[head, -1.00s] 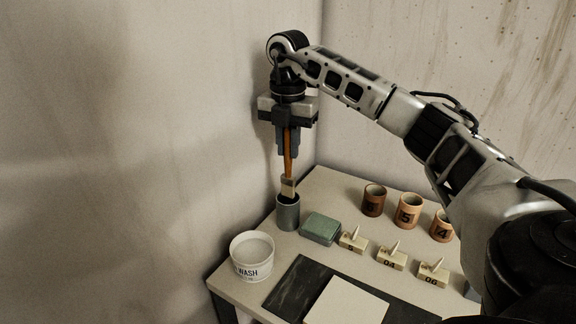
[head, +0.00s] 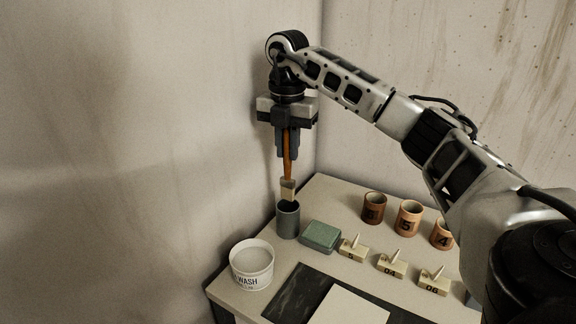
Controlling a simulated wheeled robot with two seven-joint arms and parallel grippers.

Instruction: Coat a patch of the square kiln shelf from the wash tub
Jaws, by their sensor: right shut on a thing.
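My right gripper (head: 288,150) is shut on the orange handle of a brush (head: 287,187). Whether the bristle tip is still inside the rim is hard to tell. The white wash tub (head: 252,280), marked WASH, stands open on the table at the front left of the holder. The square kiln shelf (head: 349,308) is a pale slab at the bottom of the view, lying on a dark mat (head: 296,291) and cut off by the picture edge. My left gripper is not in view.
A green block (head: 320,235) lies right of the holder. Several numbered blocks with pale cones, such as one marked 04 (head: 391,265), form a row. Behind them stand 3 numbered terracotta cups (head: 409,218). A wall rises close behind the table's left edge.

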